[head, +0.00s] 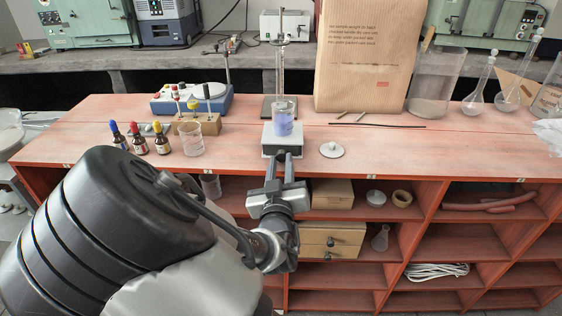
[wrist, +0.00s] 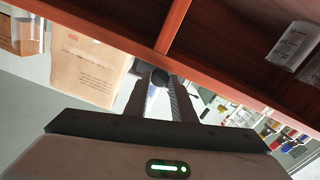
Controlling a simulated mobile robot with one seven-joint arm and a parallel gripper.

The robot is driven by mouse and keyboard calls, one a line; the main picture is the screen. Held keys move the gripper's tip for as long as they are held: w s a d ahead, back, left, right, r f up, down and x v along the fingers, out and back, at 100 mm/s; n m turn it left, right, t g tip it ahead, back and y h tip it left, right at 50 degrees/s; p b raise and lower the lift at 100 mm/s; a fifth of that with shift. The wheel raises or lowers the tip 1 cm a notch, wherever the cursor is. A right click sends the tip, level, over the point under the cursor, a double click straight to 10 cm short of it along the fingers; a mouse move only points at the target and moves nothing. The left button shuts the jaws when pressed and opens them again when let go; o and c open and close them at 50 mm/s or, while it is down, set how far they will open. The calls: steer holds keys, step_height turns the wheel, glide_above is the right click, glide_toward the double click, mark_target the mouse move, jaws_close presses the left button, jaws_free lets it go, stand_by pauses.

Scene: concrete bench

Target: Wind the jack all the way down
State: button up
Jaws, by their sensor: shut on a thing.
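The jack (head: 271,145) is a small, light grey platform stand at the front edge of the red bench top. A beaker with blue liquid (head: 283,124) stands upright on it, below a burette on a stand. My gripper (head: 282,164) reaches up to the jack's front from below. In the wrist view my gripper (wrist: 160,95) has its two fingers on either side of a dark round knob (wrist: 160,76), and it is shut on this knob. The fingers hide part of the knob and its shaft. How far the jack is raised is hard to tell.
A white round lid (head: 332,149) lies right of the jack. An empty beaker (head: 191,140), dropper bottles (head: 139,139) and a wooden block (head: 208,122) stand to the left. A large paper bag (head: 368,60) stands behind. Open shelves (head: 345,190) lie below the bench edge.

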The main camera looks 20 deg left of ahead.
steer(key=o, duration=1.1)
steer(key=shift+c, duration=0.2)
steer(key=shift+s, duration=0.1)
steer(key=p+v, duration=0.8)
steer(key=v, duration=0.9)
steer(key=shift+s, duration=0.15)
